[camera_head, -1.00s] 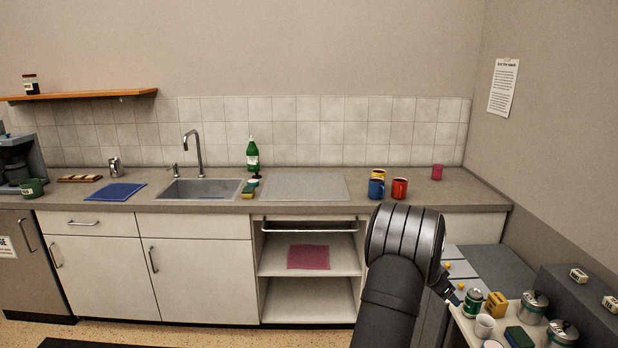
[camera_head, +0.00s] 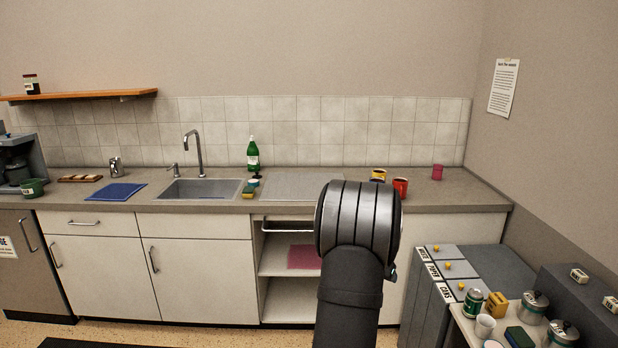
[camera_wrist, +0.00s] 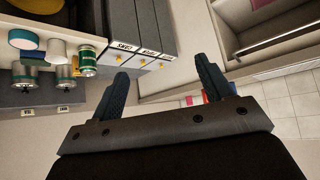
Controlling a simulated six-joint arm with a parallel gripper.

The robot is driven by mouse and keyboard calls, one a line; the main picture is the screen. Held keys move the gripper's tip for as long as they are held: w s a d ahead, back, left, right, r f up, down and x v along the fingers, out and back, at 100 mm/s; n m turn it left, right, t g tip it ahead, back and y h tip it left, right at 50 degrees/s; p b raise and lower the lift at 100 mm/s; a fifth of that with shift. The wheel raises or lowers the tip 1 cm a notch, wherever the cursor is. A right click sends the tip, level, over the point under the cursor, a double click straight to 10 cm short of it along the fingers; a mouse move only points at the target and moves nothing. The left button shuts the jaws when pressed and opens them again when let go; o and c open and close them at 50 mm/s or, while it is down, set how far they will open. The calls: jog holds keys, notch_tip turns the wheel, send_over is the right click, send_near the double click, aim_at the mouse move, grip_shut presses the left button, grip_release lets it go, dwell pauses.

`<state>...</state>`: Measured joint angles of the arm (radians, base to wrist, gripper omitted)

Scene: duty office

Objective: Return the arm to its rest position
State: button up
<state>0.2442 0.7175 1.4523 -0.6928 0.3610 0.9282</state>
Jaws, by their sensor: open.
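My gripper (camera_wrist: 161,68) shows in the wrist view with its two dark fingers spread wide and nothing between them. In the head view my dark arm stands upright in front of the counter, right of centre. It hides nearly all of my gripper there; only a small dark bit shows at the arm's right side. The wrist view looks past the fingers at the labelled sorting bins (camera_wrist: 150,45).
The grey sorting bins (camera_head: 431,290) stand right of my arm. Beside them, a small table (camera_head: 462,322) holds a green can (camera_head: 472,303), a white cup (camera_head: 485,326) and canisters (camera_head: 533,307). A red mug (camera_head: 400,187) stands on the counter (camera_head: 460,200) behind my arm.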

jog(key=s+a+r+n+t+y, duration=0.1)
jog(key=s+a+r+n+y, duration=0.1)
jog(key=a+r, duration=0.3)
jog(key=shift+a+r+n, duration=0.2)
jog(key=shift+a+n, duration=0.35)
jog(key=shift+n, duration=0.15)
jog(key=w+d+f+m+g+h, duration=0.1)
jog(key=d+f+m, duration=0.4)
jog(key=d, duration=0.5)
jog(key=shift+w+f+g+h, duration=0.25)
jog(key=shift+f+g+h, duration=0.15)
jog(key=shift+f+h, duration=0.45)
jog(key=shift+r, duration=0.1)
